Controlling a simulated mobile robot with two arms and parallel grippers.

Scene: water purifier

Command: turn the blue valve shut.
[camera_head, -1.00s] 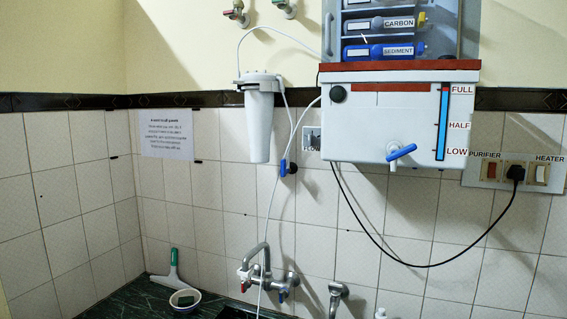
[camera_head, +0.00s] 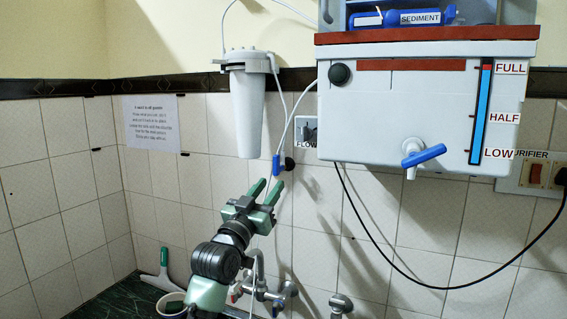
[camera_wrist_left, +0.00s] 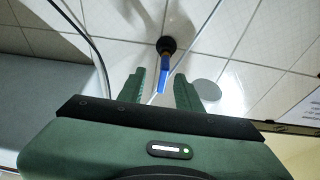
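A small blue valve lever (camera_head: 276,165) hangs down from a black fitting on the tiled wall, beside a white tube. It also shows in the left wrist view (camera_wrist_left: 165,72), ahead and between the finger lines. My left gripper (camera_head: 268,187) is open and empty, its fingers pointing up toward the wall just below the lever; I see no contact. In the left wrist view its two green fingers (camera_wrist_left: 160,88) are apart. My right gripper is not in view.
The white purifier tank (camera_head: 400,110) has another blue-handled tap (camera_head: 424,155) at its front. A white filter canister (camera_head: 247,105) hangs left of the valve. A black cable (camera_head: 375,245) loops across the wall. A faucet (camera_head: 258,285) is below my gripper.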

